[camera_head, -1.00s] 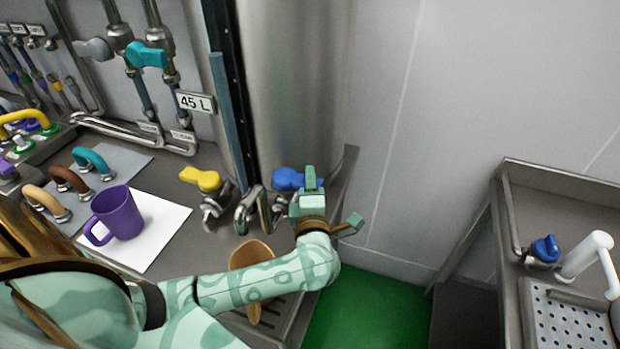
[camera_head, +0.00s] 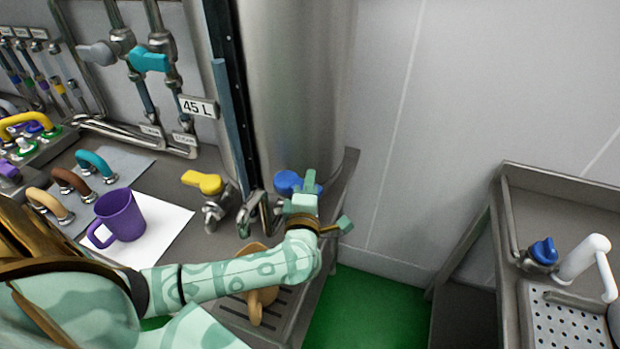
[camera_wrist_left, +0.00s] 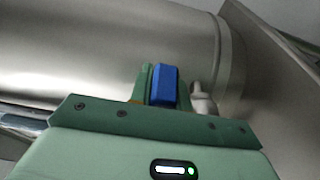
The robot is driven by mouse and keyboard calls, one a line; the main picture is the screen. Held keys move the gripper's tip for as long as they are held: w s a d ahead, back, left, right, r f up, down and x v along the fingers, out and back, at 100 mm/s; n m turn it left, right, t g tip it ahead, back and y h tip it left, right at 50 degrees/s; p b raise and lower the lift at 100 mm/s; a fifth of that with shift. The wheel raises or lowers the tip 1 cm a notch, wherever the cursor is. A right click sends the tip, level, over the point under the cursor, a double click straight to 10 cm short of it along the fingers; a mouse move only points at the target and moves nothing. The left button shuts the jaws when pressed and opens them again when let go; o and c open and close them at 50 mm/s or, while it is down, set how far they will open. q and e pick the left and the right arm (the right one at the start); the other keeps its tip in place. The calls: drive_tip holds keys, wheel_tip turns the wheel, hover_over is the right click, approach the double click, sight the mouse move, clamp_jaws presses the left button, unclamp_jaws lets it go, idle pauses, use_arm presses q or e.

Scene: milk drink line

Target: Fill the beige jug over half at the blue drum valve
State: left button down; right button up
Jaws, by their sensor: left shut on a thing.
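The blue valve handle (camera_head: 288,183) is low on the front of the large steel drum (camera_head: 295,90). My left gripper (camera_head: 305,190) is shut on it; the left wrist view also shows the blue handle (camera_wrist_left: 163,85) between the fingers. The beige jug (camera_head: 266,296) stands on the slatted drip grate below the drum's taps, its handle toward me. My left forearm crosses in front of the jug and hides its middle. I cannot see the liquid level or any stream. My right gripper is not in view.
A yellow valve handle (camera_head: 201,182) is just left of the blue one. A purple mug (camera_head: 119,215) stands on a white sheet (camera_head: 170,225) at the left. A sink unit (camera_head: 510,255) stands at the right, with green floor (camera_head: 370,310) between.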

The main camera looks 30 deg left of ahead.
use_arm(q)
drive_tip(key=shift+s+d+m+t+h, duration=0.1)
drive_tip(key=shift+s+m+t+h, duration=0.25)
drive_tip(key=shift+m+h, duration=0.4)
drive_tip(key=c, duration=1.3)
unclamp_jaws()
drive_tip(key=shift+w, duration=0.1)
drive_tip(key=v, duration=1.6)
drive_tip(key=shift+s+p, duration=0.25)
drive_tip(key=shift+p, duration=0.15)
